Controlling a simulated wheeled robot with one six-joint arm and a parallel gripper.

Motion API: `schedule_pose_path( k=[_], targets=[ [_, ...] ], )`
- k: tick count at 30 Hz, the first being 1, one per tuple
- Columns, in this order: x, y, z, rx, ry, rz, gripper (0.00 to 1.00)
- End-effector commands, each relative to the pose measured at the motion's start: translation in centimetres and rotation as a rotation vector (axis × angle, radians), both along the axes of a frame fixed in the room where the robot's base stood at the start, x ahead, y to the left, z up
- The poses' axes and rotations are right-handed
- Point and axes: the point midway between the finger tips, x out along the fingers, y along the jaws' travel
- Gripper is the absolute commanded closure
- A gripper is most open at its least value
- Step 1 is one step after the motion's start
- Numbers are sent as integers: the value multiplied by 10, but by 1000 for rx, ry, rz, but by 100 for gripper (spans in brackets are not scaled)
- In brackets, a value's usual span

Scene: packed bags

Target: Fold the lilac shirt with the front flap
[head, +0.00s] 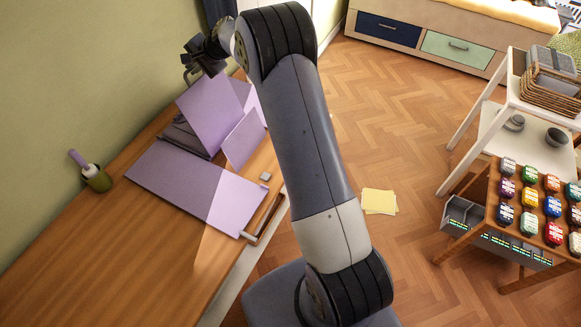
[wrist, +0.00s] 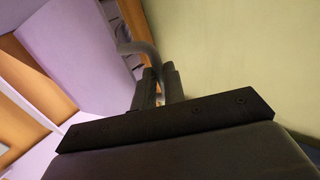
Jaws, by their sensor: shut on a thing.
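The lilac shirt (head: 190,185) lies spread over a dark folding board (head: 180,133) on the wooden desk, with part of it flat toward the front. One lilac-covered panel (head: 210,112) stands tilted up at the far side, and a smaller lilac piece (head: 244,138) stands tilted beside it. My gripper (head: 204,60) is above the raised panel's upper edge. My arm hides part of the desk's right side.
A green cup (head: 97,181) with a lilac-topped item stands at the desk's left, near the wall. A small grey block (head: 265,176) sits near the right edge. Yellow paper (head: 379,201) lies on the floor. The desk's front is clear.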

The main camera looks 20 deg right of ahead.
Motion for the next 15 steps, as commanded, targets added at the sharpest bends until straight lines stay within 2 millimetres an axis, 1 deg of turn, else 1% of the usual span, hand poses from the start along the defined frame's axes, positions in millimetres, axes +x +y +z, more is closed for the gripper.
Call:
schedule_pose_path(
  k=[5, 8, 15],
  targets=[
    [2, 1, 0, 1, -2, 1, 95],
    [9, 7, -4, 1, -2, 2, 95],
    [34, 26, -15, -1, -3, 2, 95]
  ],
)
